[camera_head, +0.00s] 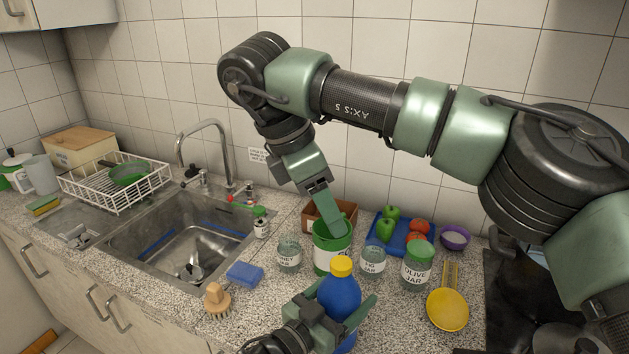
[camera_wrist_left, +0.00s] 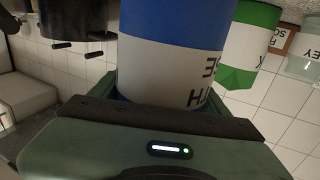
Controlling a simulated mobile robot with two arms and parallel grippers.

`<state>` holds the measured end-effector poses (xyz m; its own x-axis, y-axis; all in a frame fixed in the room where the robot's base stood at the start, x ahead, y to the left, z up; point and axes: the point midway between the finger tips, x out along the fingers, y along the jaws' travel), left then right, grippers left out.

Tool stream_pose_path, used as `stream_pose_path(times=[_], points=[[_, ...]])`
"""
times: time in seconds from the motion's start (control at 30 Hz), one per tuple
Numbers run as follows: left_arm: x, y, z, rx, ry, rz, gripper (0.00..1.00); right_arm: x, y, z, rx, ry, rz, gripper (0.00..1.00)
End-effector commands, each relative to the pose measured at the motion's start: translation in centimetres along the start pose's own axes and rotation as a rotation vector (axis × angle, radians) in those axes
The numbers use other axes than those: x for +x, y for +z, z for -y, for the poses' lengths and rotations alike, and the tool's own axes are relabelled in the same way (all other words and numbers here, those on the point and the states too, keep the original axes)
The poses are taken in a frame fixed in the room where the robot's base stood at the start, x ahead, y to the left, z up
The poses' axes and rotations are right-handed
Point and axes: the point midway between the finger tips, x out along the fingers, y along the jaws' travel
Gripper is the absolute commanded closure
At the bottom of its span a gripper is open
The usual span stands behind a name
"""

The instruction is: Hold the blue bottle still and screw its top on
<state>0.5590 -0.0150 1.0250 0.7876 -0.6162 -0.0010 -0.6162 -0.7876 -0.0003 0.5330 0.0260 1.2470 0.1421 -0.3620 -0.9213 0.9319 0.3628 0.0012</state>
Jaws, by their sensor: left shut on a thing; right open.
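The blue bottle (camera_head: 340,292) stands upright at the front of the counter. Its yellow top (camera_head: 341,266) sits on the neck; I cannot tell how tight it is. My left gripper (camera_head: 345,311) is shut around the bottle's body. In the left wrist view the bottle (camera_wrist_left: 175,55) fills the middle, with a white label partly showing. My right gripper (camera_head: 336,222) is open, above and behind the yellow top, apart from it. Its fingers point down in front of the mouth of a green and white container. The bottle's lower part is partly hidden by my left gripper.
The green and white container (camera_head: 322,258) stands close behind the bottle. Glass jars (camera_head: 289,256), (camera_head: 374,258) and the olive jar (camera_head: 417,270) stand around it.

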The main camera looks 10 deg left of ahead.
Motion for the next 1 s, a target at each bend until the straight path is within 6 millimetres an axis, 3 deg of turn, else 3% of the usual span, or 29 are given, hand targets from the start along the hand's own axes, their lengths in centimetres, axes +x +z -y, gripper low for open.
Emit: stream_pose_path(times=[0.1, 0.3, 0.5, 0.73, 0.77, 0.8, 0.83, 0.87, 1.0], points=[[0.0, 0.1, 0.0, -0.001, 0.0, 0.001, 0.89, -2.9, 0.0, 0.0, 0.003, 0.004, 0.004, 0.49], [0.0, 0.1, 0.0, 0.0, 0.0, 0.001, 0.89, -6.2, 0.0, 0.0, 0.003, 0.002, 0.004, 0.49], [0.0, 0.0, 0.0, -0.001, 0.0, 0.001, 0.89, -7.4, 0.0, 0.0, 0.0, 0.0, 0.0, 0.49], [0.0, 0.0, 0.0, -0.001, 0.0, 0.0, 0.89, -7.5, 0.0, 0.0, -0.001, -0.001, -0.001, 0.49], [0.0, 0.0, 0.0, -0.001, 0.0, 0.0, 0.21, -7.5, 0.0, 0.0, -0.001, -0.001, -0.001, 0.49], [0.0, 0.0, 0.0, -0.001, 0.0, 0.0, 0.1, -7.5, 0.0, 0.0, -0.001, -0.001, -0.001, 0.49], [0.0, 0.0, 0.0, -0.001, 0.0, 0.0, 0.02, -7.5, 0.0, 0.0, -0.001, -0.001, 0.0, 0.49], [0.0, 0.0, 0.0, -0.001, 0.0, 0.0, 0.0, -7.5, 0.0, 0.0, -0.001, -0.001, 0.0, 0.49], [0.0, 0.0, 0.0, -0.001, 0.0, 0.0, 0.0, -7.4, 0.0, 0.0, -0.001, -0.001, 0.0, 0.49]])
